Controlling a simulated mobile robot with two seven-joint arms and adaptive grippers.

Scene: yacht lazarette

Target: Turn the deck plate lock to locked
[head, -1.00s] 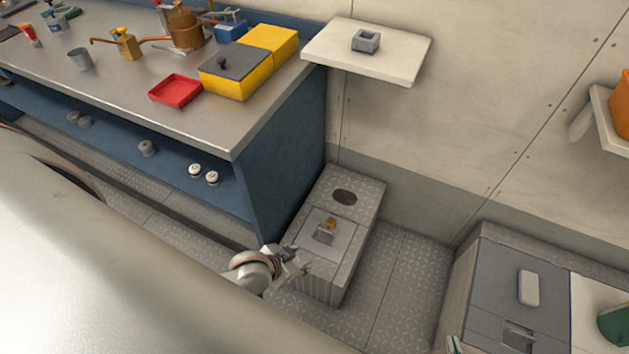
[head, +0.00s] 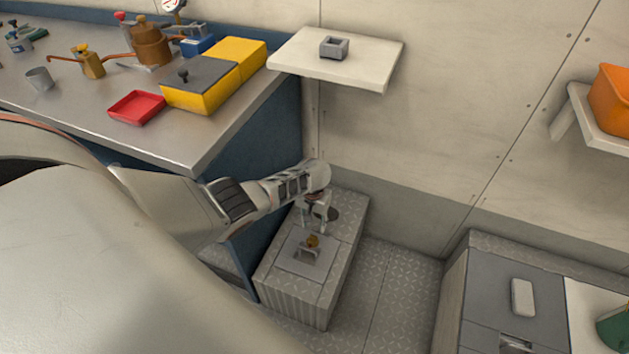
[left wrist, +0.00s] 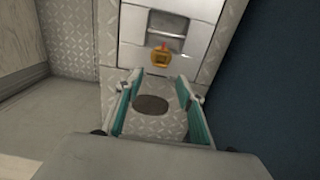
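The deck plate lock is a small brass knob (head: 313,241) on a light grey deck plate (head: 290,263) set in the top of a grey tread-patterned box. A recessed handle (head: 306,254) lies beside it. In the left wrist view the brass lock (left wrist: 161,57) shows a small red mark, with the handle recess (left wrist: 167,30) beyond it. My left gripper (head: 314,226) is above the box, pointing down, close to the lock. In the left wrist view its teal-padded fingers (left wrist: 159,88) are spread apart and empty, with the lock beyond the tips. My right gripper is not in view.
A dark oval hole (left wrist: 151,104) is in the same box top. The workbench (head: 190,140) with its blue side stands close on the left. A white wall shelf (head: 370,72) hangs above. A grey locker (head: 480,290) stands at right, with free floor (head: 395,290) between.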

